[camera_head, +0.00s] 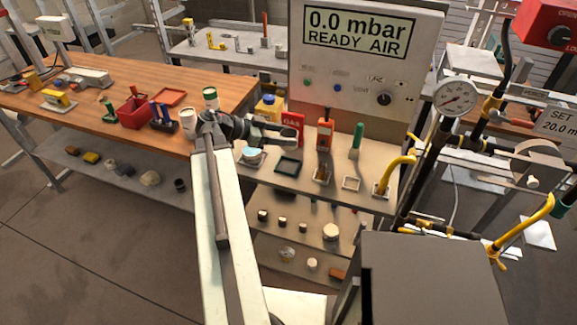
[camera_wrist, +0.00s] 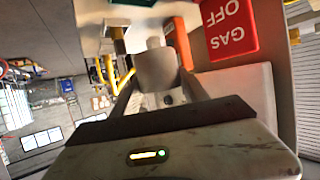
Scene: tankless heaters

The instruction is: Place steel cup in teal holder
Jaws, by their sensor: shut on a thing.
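My gripper (camera_head: 280,136) reaches right over the grey bench in the head view. In the wrist view, my gripper (camera_wrist: 157,88) is shut on a pale grey, rounded object, apparently the steel cup (camera_wrist: 155,68), held between the two fingers. In the head view I cannot make the cup out clearly at the dark fingertips. A dark teal square holder (camera_head: 287,174) lies on the bench below the fingertips and looks empty. My gripper is above it and apart from it. I cannot pick out the holder in the wrist view.
A red gas sign (camera_head: 297,121) stands behind my gripper. An orange device (camera_head: 324,135), a brown square holder (camera_head: 322,182) and a white square frame (camera_head: 351,184) are to the right. A pale blue-topped item (camera_head: 252,153) is left of the teal holder. A yellow pipe (camera_head: 391,170) rises farther right.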

